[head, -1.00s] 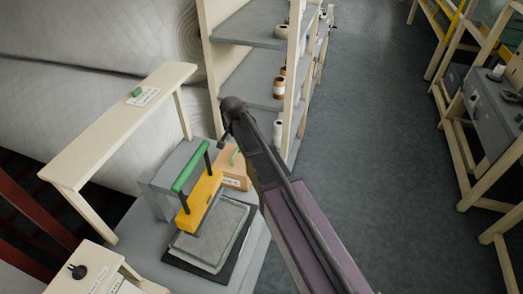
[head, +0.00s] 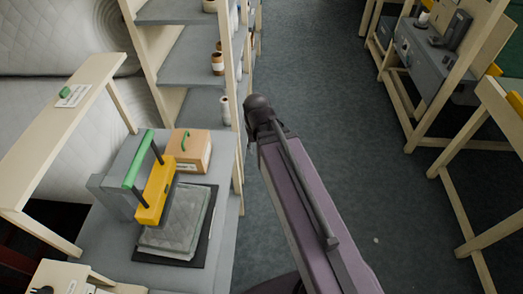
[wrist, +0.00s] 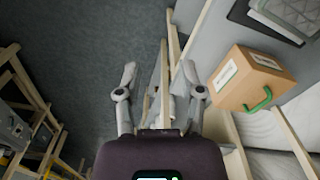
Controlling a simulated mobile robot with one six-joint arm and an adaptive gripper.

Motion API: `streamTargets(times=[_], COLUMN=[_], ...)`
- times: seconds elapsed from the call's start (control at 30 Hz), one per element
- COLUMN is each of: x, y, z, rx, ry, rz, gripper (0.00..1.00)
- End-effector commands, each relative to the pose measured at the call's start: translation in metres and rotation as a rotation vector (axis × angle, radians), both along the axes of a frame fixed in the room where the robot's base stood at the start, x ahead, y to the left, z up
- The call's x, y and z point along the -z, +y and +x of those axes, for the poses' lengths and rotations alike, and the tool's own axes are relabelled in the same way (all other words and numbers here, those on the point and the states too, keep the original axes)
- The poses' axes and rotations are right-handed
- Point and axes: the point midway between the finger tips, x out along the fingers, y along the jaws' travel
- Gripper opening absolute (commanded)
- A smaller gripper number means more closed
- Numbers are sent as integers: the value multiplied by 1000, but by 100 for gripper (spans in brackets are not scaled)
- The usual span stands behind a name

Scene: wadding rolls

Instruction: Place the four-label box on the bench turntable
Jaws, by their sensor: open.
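A tan box (head: 187,152) with a green handle on top and a pale label on its front stands at the back of the grey bench (head: 226,205). In the wrist view the box (wrist: 250,78) is at the right, showing two pale labels and the green handle. My gripper (wrist: 160,68) is open and empty, its two fingers spread left of the box and apart from it. In the head view my arm lies right of the bench and its gripper cannot be made out. I cannot pick out a turntable in these frames.
A yellow press (head: 155,190) with a green handle and a quilted pad (head: 176,220) share the bench with the box. A shelf rack (head: 185,45) stands behind. Wooden-framed benches with a grey unit (head: 432,65) stand at the right. The floor (head: 320,80) between is clear.

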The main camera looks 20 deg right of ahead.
Motion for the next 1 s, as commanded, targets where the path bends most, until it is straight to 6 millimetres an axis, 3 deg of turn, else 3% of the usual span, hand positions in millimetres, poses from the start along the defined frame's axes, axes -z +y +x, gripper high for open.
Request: streamTargets(times=[0.13,0.4,0.43,0.67,0.87,1.0], x=[0,0,0,0,-1,-4], y=[-10,-10,-10,-10,3,27], z=[-15,-15,-15,-13,6,38], rx=[-21,-25,-24,-23,-5,28], ry=[16,18,18,16,-3,-38], rz=[3,3,3,3,2,2], gripper=[49,49,58,58,58,58])
